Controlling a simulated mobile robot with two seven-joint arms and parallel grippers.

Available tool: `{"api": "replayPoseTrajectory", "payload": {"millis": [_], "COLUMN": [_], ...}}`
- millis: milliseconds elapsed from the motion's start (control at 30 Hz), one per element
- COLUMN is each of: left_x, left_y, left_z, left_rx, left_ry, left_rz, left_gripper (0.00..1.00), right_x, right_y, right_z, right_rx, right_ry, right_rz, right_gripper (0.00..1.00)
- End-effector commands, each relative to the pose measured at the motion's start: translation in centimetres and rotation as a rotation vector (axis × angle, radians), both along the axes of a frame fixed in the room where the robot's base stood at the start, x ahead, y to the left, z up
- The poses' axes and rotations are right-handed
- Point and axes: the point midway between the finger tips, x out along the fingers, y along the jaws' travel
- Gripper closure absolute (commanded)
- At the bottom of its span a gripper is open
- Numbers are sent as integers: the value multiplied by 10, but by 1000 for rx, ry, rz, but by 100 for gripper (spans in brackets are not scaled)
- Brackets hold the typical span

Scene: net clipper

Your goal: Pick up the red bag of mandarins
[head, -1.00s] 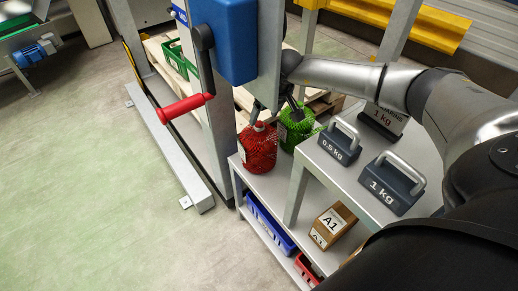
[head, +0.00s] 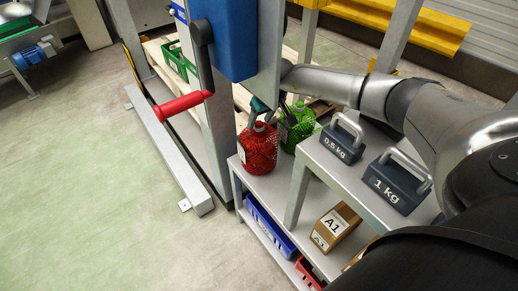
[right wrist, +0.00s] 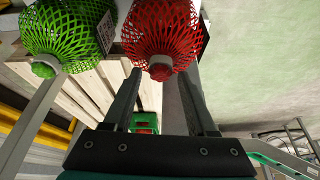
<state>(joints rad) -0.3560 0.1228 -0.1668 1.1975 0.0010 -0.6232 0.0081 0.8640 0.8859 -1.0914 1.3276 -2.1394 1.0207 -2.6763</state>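The red bag of mandarins (head: 259,153), a net bag with a red clipped top, stands on the grey shelf (head: 266,187), left of the green net bag (head: 297,131). My right gripper (head: 270,116) is at the top of the red bag. In the right wrist view its fingers (right wrist: 163,78) are apart, one on each side of the red bag's (right wrist: 160,28) narrow clipped end. I see no clear contact with the bag. The green bag (right wrist: 60,30) is to the left there, outside the fingers. My left gripper is not in view.
The blue machine housing (head: 224,40) and its red-handled crank (head: 184,104) stand close left of the gripper. Weights marked 0.5 kg (head: 340,143) and 1 kg (head: 394,184) sit on the higher grey table.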

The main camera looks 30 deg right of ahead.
Motion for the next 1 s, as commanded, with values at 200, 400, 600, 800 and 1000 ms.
{"api": "replayPoseTrajectory", "payload": {"millis": [200, 400, 600, 800, 1000], "left_x": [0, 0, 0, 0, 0], "left_y": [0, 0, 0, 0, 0], "left_z": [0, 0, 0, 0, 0], "left_rx": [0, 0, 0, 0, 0], "left_ry": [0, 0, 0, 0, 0], "left_rz": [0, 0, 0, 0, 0], "left_gripper": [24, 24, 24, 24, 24], "right_x": [0, 0, 0, 0, 0], "right_y": [0, 0, 0, 0, 0], "right_z": [0, 0, 0, 0, 0], "right_rx": [0, 0, 0, -1, -1], "right_ry": [0, 0, 0, 0, 0], "right_rz": [0, 0, 0, 0, 0], "right_gripper": [69, 91, 100, 100, 100]}}
